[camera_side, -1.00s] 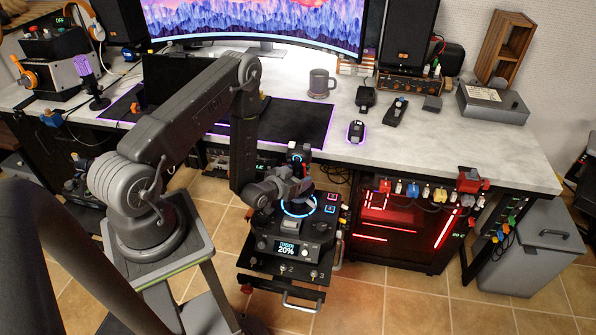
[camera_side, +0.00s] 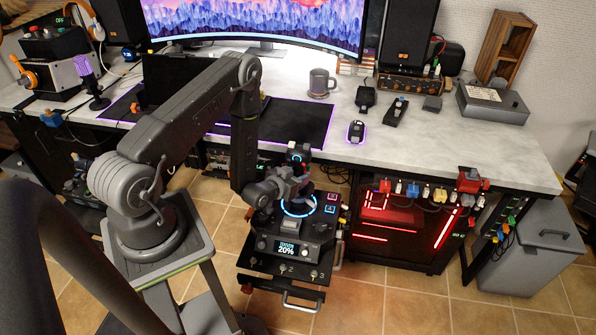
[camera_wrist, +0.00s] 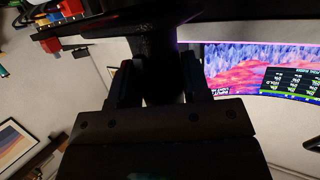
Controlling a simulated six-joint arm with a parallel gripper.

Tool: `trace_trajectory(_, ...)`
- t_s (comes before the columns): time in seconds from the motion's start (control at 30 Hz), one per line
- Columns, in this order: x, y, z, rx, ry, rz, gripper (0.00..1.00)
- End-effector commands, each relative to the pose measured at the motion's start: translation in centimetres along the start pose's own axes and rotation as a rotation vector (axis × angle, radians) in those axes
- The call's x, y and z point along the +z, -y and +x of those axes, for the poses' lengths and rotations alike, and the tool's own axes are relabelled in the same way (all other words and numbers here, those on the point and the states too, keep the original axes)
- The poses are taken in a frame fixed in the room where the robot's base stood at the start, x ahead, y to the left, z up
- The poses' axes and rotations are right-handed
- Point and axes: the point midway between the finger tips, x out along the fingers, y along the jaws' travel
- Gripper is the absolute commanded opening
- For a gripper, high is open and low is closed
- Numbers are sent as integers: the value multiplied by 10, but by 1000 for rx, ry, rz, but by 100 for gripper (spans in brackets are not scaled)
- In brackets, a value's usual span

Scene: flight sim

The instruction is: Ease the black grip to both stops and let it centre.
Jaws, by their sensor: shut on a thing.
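The black grip (camera_side: 298,153) stands on a black control base with a glowing blue ring (camera_side: 299,206) around its foot. My gripper (camera_side: 292,183) reaches it from the left and is closed around its shaft below the head. In the wrist view the dark shaft of the grip (camera_wrist: 162,62) runs between the two fingers of my gripper (camera_wrist: 160,85), one on each side. The contact faces are too dark to make out.
The base sits on a pull-out shelf with a front handle (camera_side: 303,301) and several toggle switches. The desk edge (camera_side: 340,160) is close behind the grip. A red-lit computer case (camera_side: 405,225) stands to the right. Tiled floor (camera_side: 370,305) lies open in front.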

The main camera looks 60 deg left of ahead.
Motion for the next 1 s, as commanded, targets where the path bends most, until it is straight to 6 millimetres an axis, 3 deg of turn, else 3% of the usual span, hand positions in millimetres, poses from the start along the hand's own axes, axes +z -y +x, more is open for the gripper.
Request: trace_trajectory(1.0,-6,10,20,22,142,-70,22)
